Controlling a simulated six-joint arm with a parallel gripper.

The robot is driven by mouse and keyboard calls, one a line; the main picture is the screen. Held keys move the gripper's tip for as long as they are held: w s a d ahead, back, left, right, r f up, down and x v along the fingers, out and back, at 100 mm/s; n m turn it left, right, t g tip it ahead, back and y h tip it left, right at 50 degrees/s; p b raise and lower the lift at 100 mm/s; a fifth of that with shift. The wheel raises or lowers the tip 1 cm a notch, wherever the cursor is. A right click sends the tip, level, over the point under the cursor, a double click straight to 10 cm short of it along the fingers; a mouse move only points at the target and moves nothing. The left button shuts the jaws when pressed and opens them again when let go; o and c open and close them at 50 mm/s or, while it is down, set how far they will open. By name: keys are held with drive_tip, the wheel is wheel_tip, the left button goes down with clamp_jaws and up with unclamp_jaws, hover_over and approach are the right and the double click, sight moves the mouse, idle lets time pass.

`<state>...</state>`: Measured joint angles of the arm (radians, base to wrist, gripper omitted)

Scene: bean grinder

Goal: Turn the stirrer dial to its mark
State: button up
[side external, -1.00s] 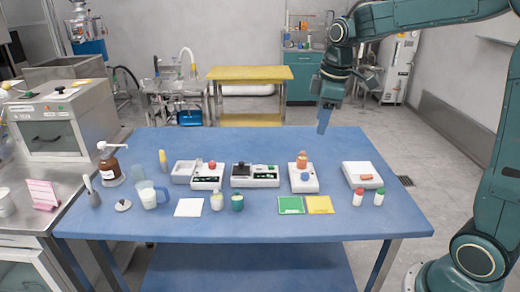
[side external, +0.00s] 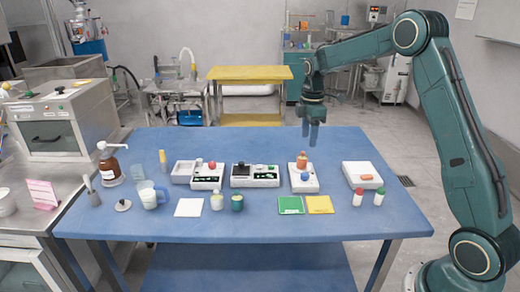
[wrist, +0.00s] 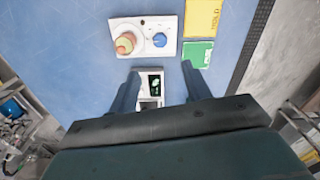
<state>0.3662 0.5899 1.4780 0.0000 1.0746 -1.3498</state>
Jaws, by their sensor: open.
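The stirrer (side external: 303,187) is a white box on the blue table, right of the middle, with a blue dial (side external: 305,177) on it. An orange-topped vessel (side external: 302,160) stands on its rear part. In the wrist view the stirrer (wrist: 117,27) lies near the top, with the blue dial (wrist: 160,40) on its right and the round vessel (wrist: 125,43) on its left. The dial's mark is too small to make out. My gripper (side external: 313,138) is open and empty, above and behind the stirrer, apart from it; its two fingers (wrist: 161,86) show spread in the wrist view.
A white device with a dark top (side external: 255,181) stands left of the stirrer. Green (side external: 290,205) and yellow (side external: 320,205) cards lie in front. A white box with an orange item (side external: 362,169) and two small bottles stand right. The table behind the devices is clear.

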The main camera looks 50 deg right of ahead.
sight(305, 174)
drive_tip(key=shift+f, duration=6.85)
drive_tip(key=shift+c, duration=0.2)
drive_tip(key=c, duration=1)
